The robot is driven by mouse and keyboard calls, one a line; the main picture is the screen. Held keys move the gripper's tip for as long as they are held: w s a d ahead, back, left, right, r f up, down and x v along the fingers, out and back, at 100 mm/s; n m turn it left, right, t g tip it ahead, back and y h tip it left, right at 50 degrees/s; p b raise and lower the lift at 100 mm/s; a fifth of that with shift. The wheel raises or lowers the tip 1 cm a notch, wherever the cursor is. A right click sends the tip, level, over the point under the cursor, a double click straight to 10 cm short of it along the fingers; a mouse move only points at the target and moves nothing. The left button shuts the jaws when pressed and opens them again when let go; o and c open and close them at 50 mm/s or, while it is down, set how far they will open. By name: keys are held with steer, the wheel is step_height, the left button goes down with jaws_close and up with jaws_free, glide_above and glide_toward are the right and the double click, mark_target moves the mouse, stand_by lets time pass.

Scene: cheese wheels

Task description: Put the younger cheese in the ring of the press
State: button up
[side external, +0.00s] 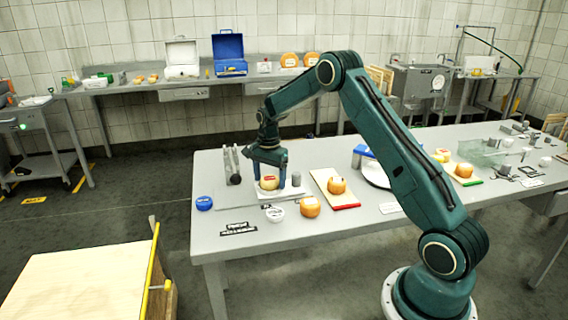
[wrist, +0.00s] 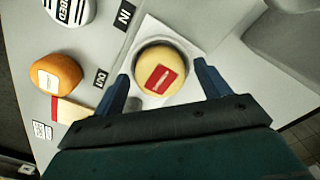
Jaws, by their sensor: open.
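A pale yellow cheese wheel (wrist: 160,76) with a red label sits on a white plate (wrist: 148,30), with a dark round edge around it that looks like the ring. In the side external view this cheese (side external: 268,184) is low between my fingers. My gripper (wrist: 162,70) is open, one finger on each side of the cheese, with visible gaps in the wrist view. An orange cheese wheel (side external: 310,207) stands on the table, right of the plate. Another orange cheese (side external: 337,186) stands on a red-edged board (side external: 344,204). How deep the pale cheese sits is hard to see.
Grey metal bars (side external: 232,165) stand left of my gripper, and a small grey knob (side external: 296,179) stands right of it. A blue round piece (side external: 204,203) and a white round piece (side external: 274,214) lie nearby.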

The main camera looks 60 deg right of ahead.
mark_target(270, 178)
step_height(270, 178, up, 12)
stand_by(0.7)
steer(key=shift+r, duration=0.1)
stand_by(0.3)
steer(key=s+a+r+n+t, duration=0.3)
steer(key=s+a+r+n, duration=0.6)
steer(key=s+a+r, duration=0.55)
steer(key=s+a+f+n+t, duration=0.1)
steer(key=s+a+n, duration=0.3)
steer(key=s, duration=0.5)
steer(key=s+a+f+n+t, duration=0.1)
steer(key=s+a+n, duration=0.3)
steer(key=s, duration=0.5)
steer(key=shift+s+f+n+t, duration=0.3)
steer(key=shift+f+n, duration=0.2)
steer(key=shift+f, duration=0.4)
